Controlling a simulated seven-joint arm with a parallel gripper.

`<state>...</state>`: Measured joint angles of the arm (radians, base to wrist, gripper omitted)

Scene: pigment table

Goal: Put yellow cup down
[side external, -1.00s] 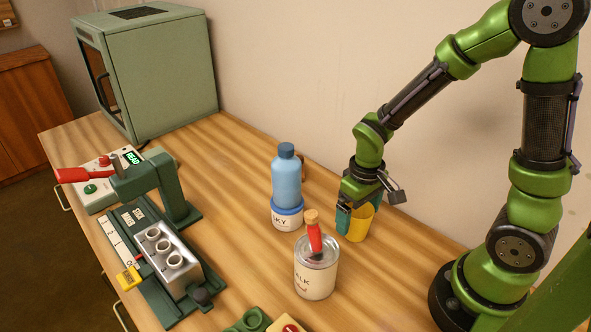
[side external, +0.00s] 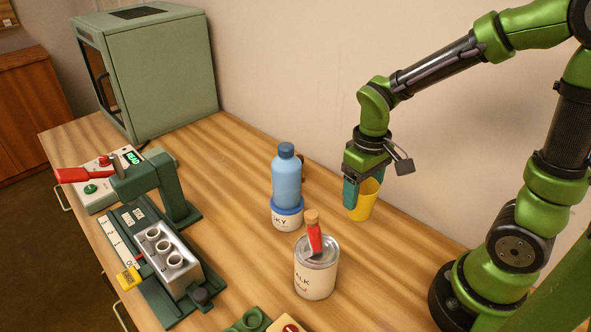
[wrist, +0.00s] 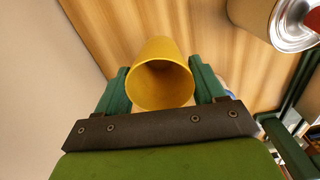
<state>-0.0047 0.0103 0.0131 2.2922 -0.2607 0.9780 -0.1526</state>
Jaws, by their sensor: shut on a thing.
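The yellow cup (side external: 366,205) is at the right of the side view, near the wall. In the wrist view the cup (wrist: 160,60) sits between my two teal fingers, its open mouth toward the camera. My gripper (side external: 360,190) is shut on the cup from both sides; it also shows in the wrist view (wrist: 158,72). The cup looks roughly upright. The side view suggests it hangs a little above the wooden table (side external: 395,270), but the gap under its base is hard to judge.
A can (side external: 315,275) with a red-and-cork item on top stands in front. A green press (side external: 165,190) and a green cabinet (side external: 160,80) lie farther left. Bare table surrounds the cup's right side.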

